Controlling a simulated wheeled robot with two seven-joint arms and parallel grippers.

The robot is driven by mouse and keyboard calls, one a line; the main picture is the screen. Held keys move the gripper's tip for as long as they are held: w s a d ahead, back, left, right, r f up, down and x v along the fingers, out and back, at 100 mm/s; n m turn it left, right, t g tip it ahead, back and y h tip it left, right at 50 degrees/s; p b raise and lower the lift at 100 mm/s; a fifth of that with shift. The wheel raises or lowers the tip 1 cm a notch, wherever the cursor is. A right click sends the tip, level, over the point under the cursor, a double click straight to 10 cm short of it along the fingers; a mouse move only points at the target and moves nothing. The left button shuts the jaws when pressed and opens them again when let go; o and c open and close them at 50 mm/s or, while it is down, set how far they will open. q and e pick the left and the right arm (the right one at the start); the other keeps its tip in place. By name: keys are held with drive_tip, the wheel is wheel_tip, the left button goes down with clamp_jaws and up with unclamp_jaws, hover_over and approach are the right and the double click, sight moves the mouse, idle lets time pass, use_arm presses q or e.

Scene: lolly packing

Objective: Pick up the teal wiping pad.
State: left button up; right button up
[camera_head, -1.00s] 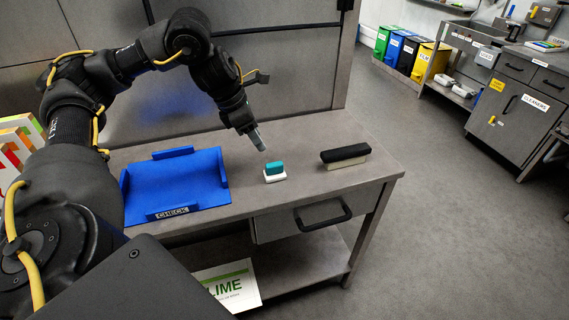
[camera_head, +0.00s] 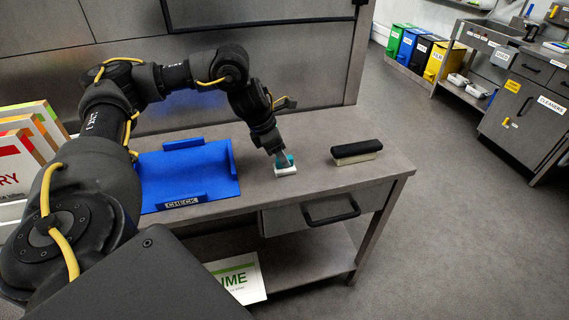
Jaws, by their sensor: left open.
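The teal wiping pad (camera_head: 290,160) has a teal upper part and a white base (camera_head: 286,171). It sits on the grey metal table (camera_head: 310,190), between the blue tray and the black-topped block. My left gripper (camera_head: 281,157) points down at the pad, with its fingertips at the teal part and covering some of it. The fingers are open; whether they touch the pad cannot be told. My right gripper is not in view.
A blue tray (camera_head: 206,197) labelled CHECK lies left of the pad. A black-topped block (camera_head: 356,149) with a pale base lies to its right. A drawer handle (camera_head: 331,210) juts from the table front. Coloured bins (camera_head: 437,61) stand far off.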

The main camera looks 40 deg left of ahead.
use_arm(q)
drive_tip(key=shift+w+d+f, duration=0.1)
drive_tip(key=shift+w+f, duration=0.05)
drive_tip(key=shift+f, duration=0.35)
clamp_jaws()
drive_tip(key=shift+r, duration=0.1)
